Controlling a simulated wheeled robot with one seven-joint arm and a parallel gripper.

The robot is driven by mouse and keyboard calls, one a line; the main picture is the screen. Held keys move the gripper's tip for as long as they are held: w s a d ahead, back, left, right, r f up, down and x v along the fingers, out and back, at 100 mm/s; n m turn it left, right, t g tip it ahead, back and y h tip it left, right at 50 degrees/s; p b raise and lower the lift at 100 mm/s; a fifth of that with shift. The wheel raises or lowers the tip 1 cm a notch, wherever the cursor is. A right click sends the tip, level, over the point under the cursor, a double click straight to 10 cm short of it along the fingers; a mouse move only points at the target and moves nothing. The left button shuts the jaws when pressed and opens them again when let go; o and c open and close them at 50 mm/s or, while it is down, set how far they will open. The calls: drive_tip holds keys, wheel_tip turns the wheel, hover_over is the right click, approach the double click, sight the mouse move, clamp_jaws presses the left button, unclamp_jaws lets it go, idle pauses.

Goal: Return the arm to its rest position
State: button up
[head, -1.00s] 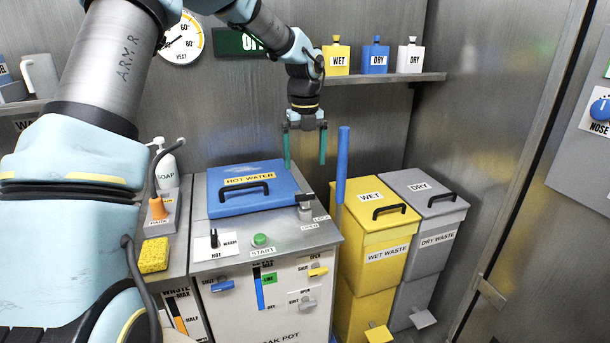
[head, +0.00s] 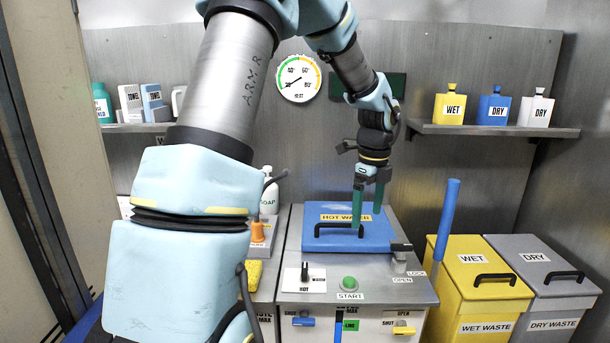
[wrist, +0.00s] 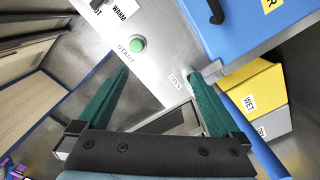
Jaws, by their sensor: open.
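My arm reaches up from the left of the head view and bends down over the soak pot counter. My gripper (head: 367,208) hangs there with its two green fingers pointing down, apart and empty. In the head view the fingers overlap the blue hot water lid (head: 385,235), which is closed with a black handle. In the wrist view my gripper (wrist: 158,90) shows both green fingers spread with nothing between them. The green start button (wrist: 138,45) and the edge of the blue lid (wrist: 245,30) lie beyond the fingers. I cannot tell the exact height above the lid.
A blue upright post (head: 447,220) stands right of the counter, by the yellow wet waste bin (head: 480,290) and grey dry waste bin (head: 550,295). A shelf (head: 490,130) holds several bottles on the back wall. A soap bottle (head: 269,190) stands left of the lid.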

drive_tip(key=s+a+n, duration=0.4)
drive_tip(key=a+n, duration=0.3)
drive_tip(key=n, duration=0.1)
drive_tip(key=s+a+f+n, duration=0.1)
drive_tip(key=s+a+n, duration=0.3)
drive_tip(key=a+n, duration=0.4)
drive_tip(key=s+a+n+t, duration=0.1)
drive_tip(key=s+a+n, duration=0.4)
drive_tip(key=n, duration=0.5)
drive_tip(key=shift+a+f, duration=0.35)
drive_tip(key=shift+a, duration=0.95)
